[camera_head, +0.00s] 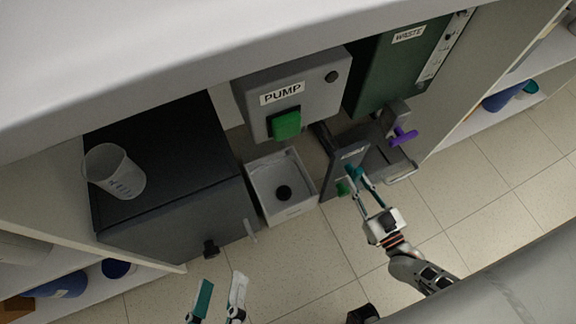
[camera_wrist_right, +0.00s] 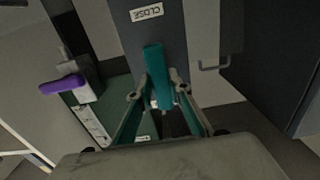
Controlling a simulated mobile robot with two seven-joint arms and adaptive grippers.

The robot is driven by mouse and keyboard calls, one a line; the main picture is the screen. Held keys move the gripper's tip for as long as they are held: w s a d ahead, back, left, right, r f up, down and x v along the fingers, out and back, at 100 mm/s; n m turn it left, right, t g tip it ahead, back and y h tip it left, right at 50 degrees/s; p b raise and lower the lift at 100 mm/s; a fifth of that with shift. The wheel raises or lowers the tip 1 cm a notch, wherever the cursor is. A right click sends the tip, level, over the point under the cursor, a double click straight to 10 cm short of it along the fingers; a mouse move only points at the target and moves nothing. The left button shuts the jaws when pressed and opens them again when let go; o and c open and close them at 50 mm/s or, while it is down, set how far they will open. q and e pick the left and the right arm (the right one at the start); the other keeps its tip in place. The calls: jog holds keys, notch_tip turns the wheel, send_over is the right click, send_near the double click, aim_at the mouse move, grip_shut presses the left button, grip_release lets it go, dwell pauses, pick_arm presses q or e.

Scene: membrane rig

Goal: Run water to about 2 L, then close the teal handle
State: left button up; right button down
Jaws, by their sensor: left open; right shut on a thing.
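My right gripper (camera_wrist_right: 160,95) is shut on this handle, one finger on either side. In the head view my right gripper (camera_head: 358,180) reaches that panel (camera_head: 347,160) from the lower right, and its fingers partly hide the handle. My left gripper (camera_head: 217,296) is open and empty at the lower edge, clear of everything. The green WASTE tank (camera_head: 390,65) has a white scale strip (camera_head: 443,50); I cannot read a water level.
A grey pump box (camera_head: 300,85) with a green switch (camera_head: 286,124) stands beside the tank. Below it is a white basin (camera_head: 290,211) with a black round part. A clear beaker (camera_head: 114,172) stands on a dark cabinet (camera_head: 165,170) at left. A purple handle (camera_head: 404,136) sticks out right of the panel.

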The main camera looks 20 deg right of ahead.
jog(key=c, duration=1.4)
grip_release()
jog(key=shift+w, duration=0.1)
jog(key=shift+c, duration=0.2)
jog(key=shift+s+d, duration=0.15)
jog(key=shift+s, duration=1.45)
jog(key=s, duration=0.5)
jog(key=shift+d, duration=0.2)
